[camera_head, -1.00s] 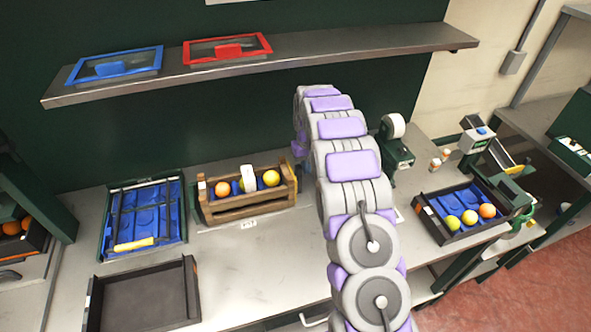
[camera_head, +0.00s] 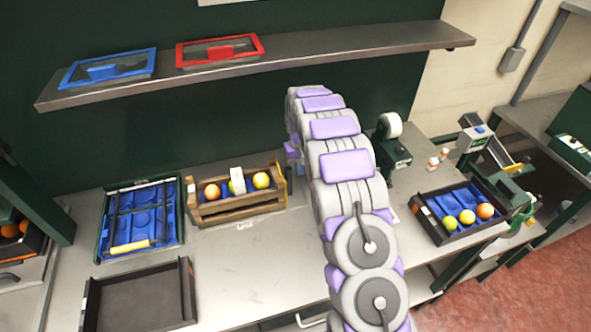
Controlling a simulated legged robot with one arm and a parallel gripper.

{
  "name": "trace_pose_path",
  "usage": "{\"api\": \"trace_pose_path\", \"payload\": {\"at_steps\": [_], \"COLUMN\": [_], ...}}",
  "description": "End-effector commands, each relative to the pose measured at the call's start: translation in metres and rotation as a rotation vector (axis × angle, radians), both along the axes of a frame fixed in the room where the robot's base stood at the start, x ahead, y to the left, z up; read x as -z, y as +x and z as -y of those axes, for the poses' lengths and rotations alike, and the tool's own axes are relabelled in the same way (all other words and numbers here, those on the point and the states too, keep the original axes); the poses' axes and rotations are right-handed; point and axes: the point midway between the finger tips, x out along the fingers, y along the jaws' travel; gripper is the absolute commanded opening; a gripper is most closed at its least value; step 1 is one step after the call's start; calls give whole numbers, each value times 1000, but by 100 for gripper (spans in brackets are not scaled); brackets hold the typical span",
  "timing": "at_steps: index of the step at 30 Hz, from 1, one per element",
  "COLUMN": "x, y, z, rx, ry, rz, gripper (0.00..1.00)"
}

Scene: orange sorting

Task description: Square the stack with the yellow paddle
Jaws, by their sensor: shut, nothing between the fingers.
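I cannot clearly pick out a stack or a paddle. A narrow yellow piece (camera_head: 280,188) shows at the right end of the wooden crate (camera_head: 238,210), small and partly covered. A tool with a yellow handle (camera_head: 130,247) lies across the blue-lined tray (camera_head: 183,233) at the left. My arm rises through the middle and bends down at the back, just right of the crate. A purple part of it shows there, but my gripper's fingers are hidden behind the arm.
An empty dark tray (camera_head: 140,296) sits at the front left. A dark tray (camera_head: 424,211) with several fruits stands at the right, near a green device (camera_head: 392,150) and small bottles. A shelf (camera_head: 350,48) with blue and red frames overhangs the back. The front-middle table is bare.

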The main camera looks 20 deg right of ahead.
Motion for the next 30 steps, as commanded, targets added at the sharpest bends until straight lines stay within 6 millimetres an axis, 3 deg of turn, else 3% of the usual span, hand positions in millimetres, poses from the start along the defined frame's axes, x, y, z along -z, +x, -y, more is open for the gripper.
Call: {"api": "trace_pose_path", "payload": {"at_steps": [16, 30], "x": [-3, -36], "y": [0, 0], "z": [10, 10], "rx": [-2, -1], "ry": [-2, -2], "rz": [0, 0], "gripper": [0, 0]}}
